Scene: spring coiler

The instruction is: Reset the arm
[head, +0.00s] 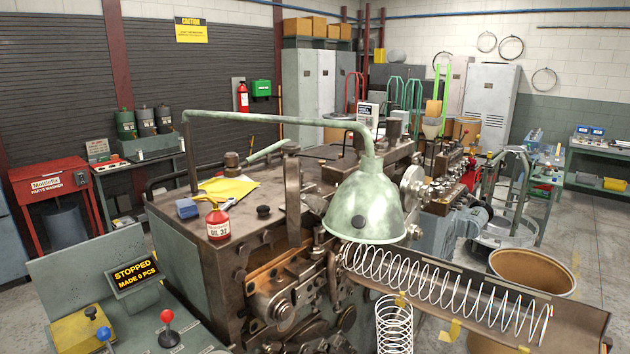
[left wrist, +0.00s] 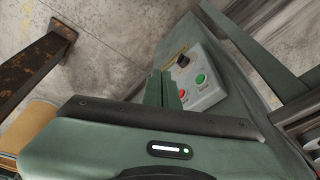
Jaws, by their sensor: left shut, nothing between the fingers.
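My left gripper (left wrist: 165,90) shows in the left wrist view, its two narrow green fingers together with nothing between them. Just beyond the fingers in that view is a grey control box (left wrist: 203,80) with a black knob, a red button and a green button. I cannot tell from this view how far the fingertips are from the box. Neither of my arms shows in the head view, and my right gripper is in neither view.
The spring coiler (head: 270,220) fills the middle of the head view, with a green lamp (head: 365,210) over it. Coiled springs (head: 440,285) lie in a trough at right. A console (head: 135,275) reads "STOPPED MADE 0 PCS". Bare floor (head: 590,240) shows at right.

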